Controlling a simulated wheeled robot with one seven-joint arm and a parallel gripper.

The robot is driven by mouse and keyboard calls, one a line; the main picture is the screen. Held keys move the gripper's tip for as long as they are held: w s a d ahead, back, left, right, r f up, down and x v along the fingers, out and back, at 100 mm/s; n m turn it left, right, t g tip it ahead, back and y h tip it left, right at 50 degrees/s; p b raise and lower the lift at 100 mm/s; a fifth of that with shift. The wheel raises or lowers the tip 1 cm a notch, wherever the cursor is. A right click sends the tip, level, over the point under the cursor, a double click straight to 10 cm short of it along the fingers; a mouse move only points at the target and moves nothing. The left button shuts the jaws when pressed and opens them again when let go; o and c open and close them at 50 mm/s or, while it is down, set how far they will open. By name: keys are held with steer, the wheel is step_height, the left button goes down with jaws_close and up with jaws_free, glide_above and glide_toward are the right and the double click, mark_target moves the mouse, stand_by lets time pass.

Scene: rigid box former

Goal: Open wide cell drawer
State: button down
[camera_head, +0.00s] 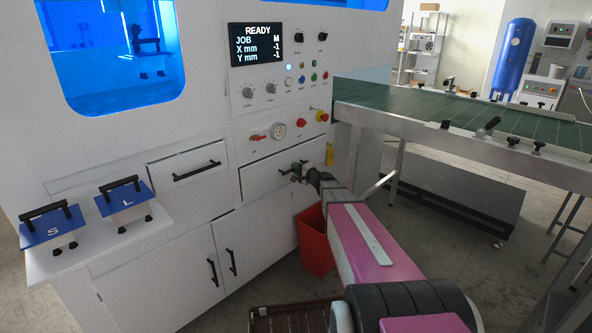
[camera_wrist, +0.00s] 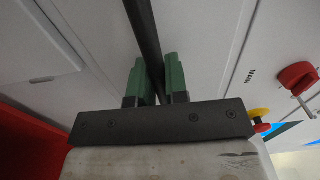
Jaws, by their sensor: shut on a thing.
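The white drawer (camera_head: 262,178) under the control panel is on the front of the machine, right of centre. My gripper (camera_head: 294,172) reaches it from the lower right. In the wrist view, my gripper (camera_wrist: 155,85) has its two green fingers on either side of a dark handle bar (camera_wrist: 143,28), shut on it. My gripper hides much of this handle in the head view. The drawer front looks about level with the cabinet face; I cannot tell if there is a small gap.
Another drawer with a black handle (camera_head: 197,171) is to the left. Cupboard doors (camera_head: 190,268) are below. A red bin (camera_head: 315,240) stands beside my arm. A green conveyor (camera_head: 450,108) is at right. Plates marked S (camera_head: 53,231) and L (camera_head: 127,200) rest on a shelf.

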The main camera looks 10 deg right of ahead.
steer(key=v, duration=2.8)
steer(key=shift+s+d, duration=0.15)
steer(key=shift+s, duration=0.05)
steer(key=c, duration=1.2)
jaws_free()
steer(key=shift+o, duration=0.2)
steer(key=shift+s, duration=0.1)
steer(key=v, duration=1)
steer(key=shift+s+d, duration=0.3)
